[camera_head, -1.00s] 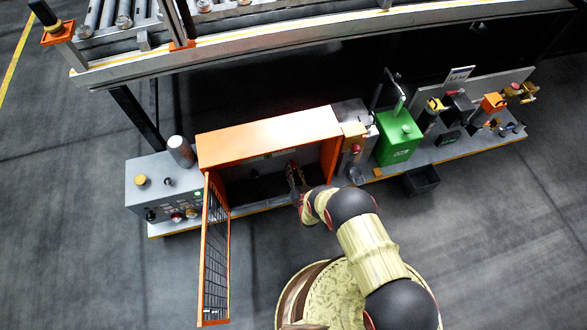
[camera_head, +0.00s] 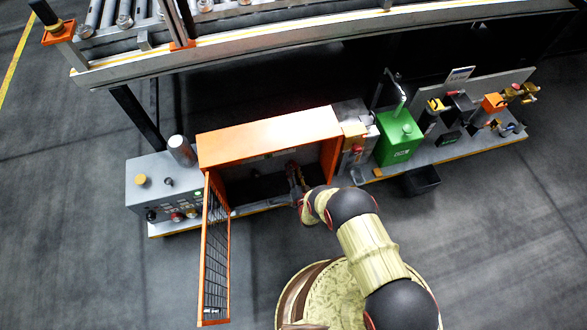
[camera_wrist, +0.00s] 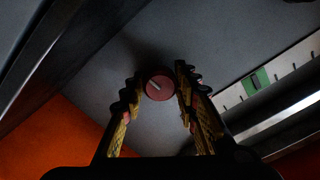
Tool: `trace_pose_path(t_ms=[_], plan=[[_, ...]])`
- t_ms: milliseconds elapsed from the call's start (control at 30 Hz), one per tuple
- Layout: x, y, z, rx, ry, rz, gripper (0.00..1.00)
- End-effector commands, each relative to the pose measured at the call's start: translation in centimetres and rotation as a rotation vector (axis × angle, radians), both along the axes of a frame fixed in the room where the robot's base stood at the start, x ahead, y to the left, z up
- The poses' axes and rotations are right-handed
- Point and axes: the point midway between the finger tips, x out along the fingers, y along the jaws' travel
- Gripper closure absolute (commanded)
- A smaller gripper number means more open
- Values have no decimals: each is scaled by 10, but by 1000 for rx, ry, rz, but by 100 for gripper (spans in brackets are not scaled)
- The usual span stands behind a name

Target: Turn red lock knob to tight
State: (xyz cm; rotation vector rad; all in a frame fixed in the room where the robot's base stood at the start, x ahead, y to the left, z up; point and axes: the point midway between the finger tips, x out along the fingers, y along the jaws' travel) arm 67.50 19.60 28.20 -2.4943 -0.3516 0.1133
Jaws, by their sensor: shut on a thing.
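The red lock knob (camera_wrist: 161,88) is a small round red disc with a pale pointer line, on a grey panel in the middle of the wrist view. The line slants from lower left to upper right. My gripper (camera_wrist: 160,79) has one toothed finger on each side of the knob and is shut on it. In the head view my gripper (camera_head: 295,178) reaches into the open orange cabinet (camera_head: 268,138). The knob is hidden there. A pale strip with tick marks and a green block (camera_wrist: 257,80) lies to the right of the knob.
The cabinet's mesh door (camera_head: 216,255) stands open on the left. A grey control box (camera_head: 150,180) is left of the cabinet, and a green box (camera_head: 398,137) is to the right. The conveyor (camera_head: 250,45) runs behind. Open floor lies in front.

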Motion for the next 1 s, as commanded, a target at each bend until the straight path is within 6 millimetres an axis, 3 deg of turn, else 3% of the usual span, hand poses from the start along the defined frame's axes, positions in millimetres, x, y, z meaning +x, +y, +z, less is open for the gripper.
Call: trace_pose_path(t_ms=[33,67,367,733,1000], plan=[[-1,-1,-2,-1,5,0,95],[-1,-1,-2,-1,5,0,69],[-1,0,-1,0,1,0,52],[-4,-1,-1,-1,1,0,51],[-45,-13,-2,-3,5,1,51]])
